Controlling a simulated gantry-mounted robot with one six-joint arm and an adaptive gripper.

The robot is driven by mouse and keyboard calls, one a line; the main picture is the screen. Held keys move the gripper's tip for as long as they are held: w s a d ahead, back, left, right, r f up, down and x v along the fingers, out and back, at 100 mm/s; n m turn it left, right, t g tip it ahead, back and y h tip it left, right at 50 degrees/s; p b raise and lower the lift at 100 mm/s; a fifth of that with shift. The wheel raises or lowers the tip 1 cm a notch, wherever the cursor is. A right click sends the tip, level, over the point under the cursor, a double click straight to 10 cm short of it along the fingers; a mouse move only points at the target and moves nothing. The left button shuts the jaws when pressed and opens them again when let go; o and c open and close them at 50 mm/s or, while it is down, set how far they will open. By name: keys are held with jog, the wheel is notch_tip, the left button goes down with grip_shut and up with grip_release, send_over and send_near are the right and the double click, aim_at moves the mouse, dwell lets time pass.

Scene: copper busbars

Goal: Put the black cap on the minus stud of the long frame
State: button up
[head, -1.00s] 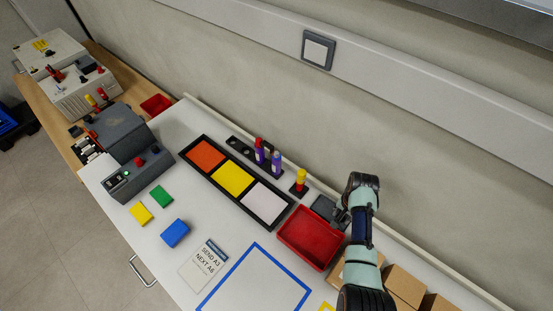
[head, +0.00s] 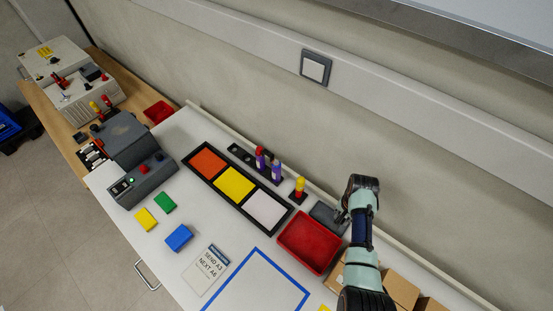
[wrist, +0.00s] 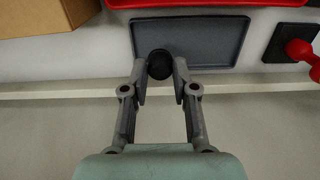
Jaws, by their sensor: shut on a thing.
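The black cap (wrist: 159,64) is a small round dark piece between my fingertips in the wrist view. My gripper (wrist: 160,82) is shut on it, over the shallow grey tray (wrist: 210,42). In the head view my gripper (head: 341,216) is at the grey tray (head: 325,214), and the cap is too small to make out. Two cream housings with coloured parts stand on the wooden table at far left, a rear one (head: 42,58) and a nearer one (head: 88,93). I cannot tell which is the long frame, and a minus mark is not readable.
A red tray (head: 308,243) lies beside the grey tray. A yellow-topped peg (head: 299,188) and a rack with purple cylinders (head: 262,160) stand along the wall. A dark control box (head: 143,181) lies between here and the housings. Cardboard boxes (head: 400,288) are at lower right.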

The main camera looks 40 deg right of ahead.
jog(key=shift+r, duration=0.7)
jog(key=shift+f, duration=0.15)
